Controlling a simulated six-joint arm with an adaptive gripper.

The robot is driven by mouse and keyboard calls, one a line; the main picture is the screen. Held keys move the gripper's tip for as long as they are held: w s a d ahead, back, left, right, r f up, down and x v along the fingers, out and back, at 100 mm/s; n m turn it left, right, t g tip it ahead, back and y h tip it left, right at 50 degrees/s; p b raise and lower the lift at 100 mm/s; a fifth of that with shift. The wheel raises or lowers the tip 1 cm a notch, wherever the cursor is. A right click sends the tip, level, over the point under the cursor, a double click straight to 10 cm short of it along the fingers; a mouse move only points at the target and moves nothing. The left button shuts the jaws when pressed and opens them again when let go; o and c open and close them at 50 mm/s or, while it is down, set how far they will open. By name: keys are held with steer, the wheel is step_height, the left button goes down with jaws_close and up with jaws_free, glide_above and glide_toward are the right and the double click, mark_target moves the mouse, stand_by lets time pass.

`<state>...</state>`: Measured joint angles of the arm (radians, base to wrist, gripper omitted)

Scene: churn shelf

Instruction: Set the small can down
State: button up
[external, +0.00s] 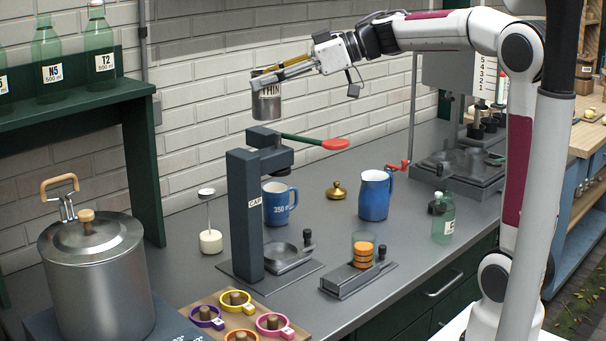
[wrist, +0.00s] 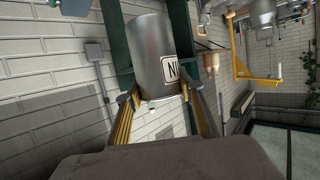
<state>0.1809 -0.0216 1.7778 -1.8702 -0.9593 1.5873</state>
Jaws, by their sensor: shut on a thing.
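The small can (external: 267,103) is a silver metal cylinder with a white label that reads "THIN" in the external view. My gripper (external: 268,80) is shut on it and holds it in the air, well above the counter and above the dark press with the red handle. In the wrist view the can (wrist: 157,58) sits between the two yellow-edged fingers of my gripper (wrist: 160,100). Only part of its label shows there.
The grey counter (external: 330,205) holds the dark press (external: 243,215), two blue jugs (external: 375,195) (external: 277,205), a brass lid (external: 337,191) and a green bottle (external: 443,217). A large metal pot (external: 97,280) stands at left. A green shelf (external: 75,100) holds several bottles.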

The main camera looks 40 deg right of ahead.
steer(key=w+d+m+t+h, duration=0.3)
steer(key=d+m+h, duration=0.2)
steer(key=d, duration=2)
step_height(320, 180, down, 27)
steer(key=shift+s, duration=0.25)
step_height(320, 180, down, 6)
steer(key=shift+f, duration=1.95)
steer(key=shift+f, duration=0.1)
